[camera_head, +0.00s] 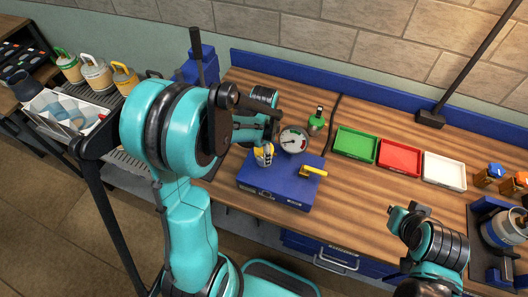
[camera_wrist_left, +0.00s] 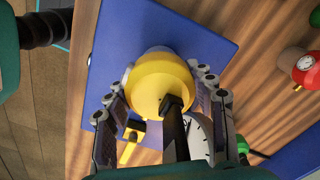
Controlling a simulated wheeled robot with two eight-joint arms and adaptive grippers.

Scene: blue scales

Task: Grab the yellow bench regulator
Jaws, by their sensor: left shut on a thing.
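The yellow bench regulator (camera_wrist_left: 158,82) is a rounded yellow body with a black stem, seen between the fingers in the left wrist view. In the head view a small part of the regulator (camera_head: 263,160) shows over the blue scales (camera_head: 262,186). My left gripper (camera_head: 266,148) is shut on it, with a finger on each side in the wrist view; whether it touches the scales' top is unclear. The round white dial (camera_head: 293,140) stands at the back of the scales. A yellow lever (camera_head: 313,171) is at their right side. My right gripper (camera_head: 408,210) is over the bench's front right; its jaw opening is unclear.
Green (camera_head: 356,145), red (camera_head: 400,157) and white (camera_head: 444,171) trays stand in a row to the right. A small green-topped regulator (camera_head: 316,121) stands behind the scales. A black lamp base (camera_head: 430,119) is at the back. The bench in front of the trays is clear.

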